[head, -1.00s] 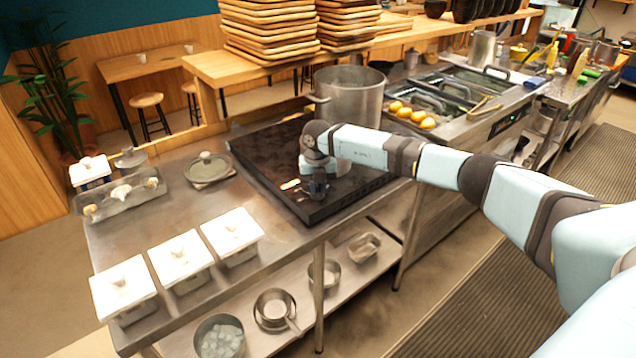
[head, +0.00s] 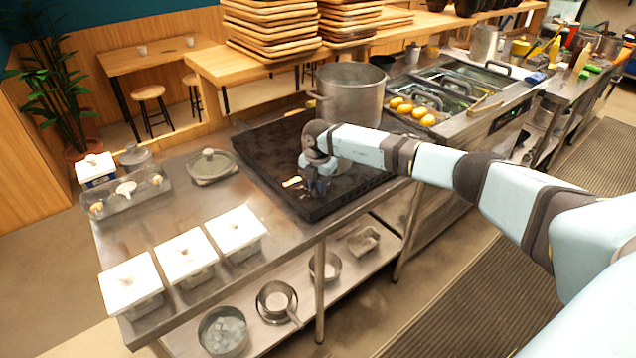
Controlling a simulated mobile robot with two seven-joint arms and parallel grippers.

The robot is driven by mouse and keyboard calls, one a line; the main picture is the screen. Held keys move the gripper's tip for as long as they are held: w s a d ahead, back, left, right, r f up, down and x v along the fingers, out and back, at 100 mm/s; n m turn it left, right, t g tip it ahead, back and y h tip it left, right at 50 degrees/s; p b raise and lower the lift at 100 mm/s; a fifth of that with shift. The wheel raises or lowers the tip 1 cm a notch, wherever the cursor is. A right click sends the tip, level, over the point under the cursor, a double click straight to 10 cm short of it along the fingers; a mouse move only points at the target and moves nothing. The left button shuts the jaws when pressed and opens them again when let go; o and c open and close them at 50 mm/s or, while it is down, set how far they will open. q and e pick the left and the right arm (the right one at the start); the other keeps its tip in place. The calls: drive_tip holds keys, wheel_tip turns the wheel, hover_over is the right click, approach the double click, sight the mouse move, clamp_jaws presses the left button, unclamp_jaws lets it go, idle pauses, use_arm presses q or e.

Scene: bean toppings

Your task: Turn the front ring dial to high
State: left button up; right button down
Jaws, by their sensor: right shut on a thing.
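The black cooktop (head: 262,148) sits on the steel counter, with a large steel pot (head: 352,97) at its back right. My right gripper (head: 318,193) reaches down from the right to the cooktop's front edge and is shut on the front ring dial there. The gripper and wrist hide the dial, so its setting cannot be read. My left gripper is out of view.
Three white-lidded containers (head: 186,256) stand along the counter's front left. A lidded pan (head: 211,164) sits left of the cooktop. Pots (head: 277,300) stand on the lower shelf. My right arm spans above the counter's right side.

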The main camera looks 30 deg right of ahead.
idle(0.4)
drive_tip(key=c, duration=1.1)
unclamp_jaws()
drive_tip(key=shift+r, duration=0.25)
wheel_tip(320, 180, up, 13)
drive_tip(key=shift+r+b, duration=0.2)
drive_tip(key=shift+b, duration=0.5)
